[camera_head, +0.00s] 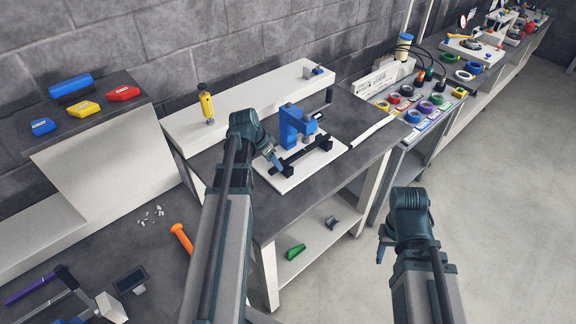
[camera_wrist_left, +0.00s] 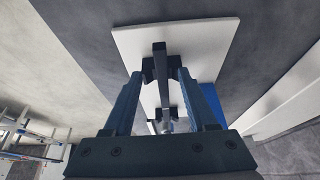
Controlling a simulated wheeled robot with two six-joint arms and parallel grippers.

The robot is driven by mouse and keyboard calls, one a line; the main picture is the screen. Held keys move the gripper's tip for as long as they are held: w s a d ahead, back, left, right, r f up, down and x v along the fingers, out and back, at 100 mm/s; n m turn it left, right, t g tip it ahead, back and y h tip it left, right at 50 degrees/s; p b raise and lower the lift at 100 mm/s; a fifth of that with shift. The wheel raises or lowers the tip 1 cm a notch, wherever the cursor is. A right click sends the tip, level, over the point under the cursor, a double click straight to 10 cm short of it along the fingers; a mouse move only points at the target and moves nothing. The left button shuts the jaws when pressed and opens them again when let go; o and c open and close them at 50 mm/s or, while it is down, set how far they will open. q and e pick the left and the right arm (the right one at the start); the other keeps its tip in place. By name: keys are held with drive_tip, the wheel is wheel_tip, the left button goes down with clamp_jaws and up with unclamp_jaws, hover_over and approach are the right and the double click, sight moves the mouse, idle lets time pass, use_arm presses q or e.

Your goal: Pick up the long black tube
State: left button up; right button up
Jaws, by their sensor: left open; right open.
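The long black tube (camera_head: 304,152) lies across black holders on a white plate (camera_head: 275,181). It also shows in the left wrist view (camera_wrist_left: 160,72), running away between my left fingers. My left gripper (camera_head: 277,163) is open near the tube's near-left end, with one finger on either side of it in the left wrist view. I cannot tell whether the fingers touch it. A blue clamp-like fixture (camera_head: 291,127) stands on the plate behind the tube. My right gripper (camera_head: 383,248) is open and empty, far to the right over the floor; its fingers are mostly hidden by the wrist.
A yellow bottle-like tool (camera_head: 206,106) stands on the white shelf behind. Coloured rings (camera_head: 425,107) sit on the bench to the right. An orange tool (camera_head: 182,238) lies at the lower left. A green piece (camera_head: 296,251) lies on the lower shelf. The right floor is clear.

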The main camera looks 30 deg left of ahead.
sight(288, 161)
use_arm(q)
drive_tip(key=b+x, duration=0.2)
drive_tip(key=x, duration=0.1)
drive_tip(key=shift+a, duration=0.15)
use_arm(e)
wheel_tip(288, 161, down, 3)
drive_tip(key=shift+r, duration=0.15)
use_arm(q)
clamp_jaws()
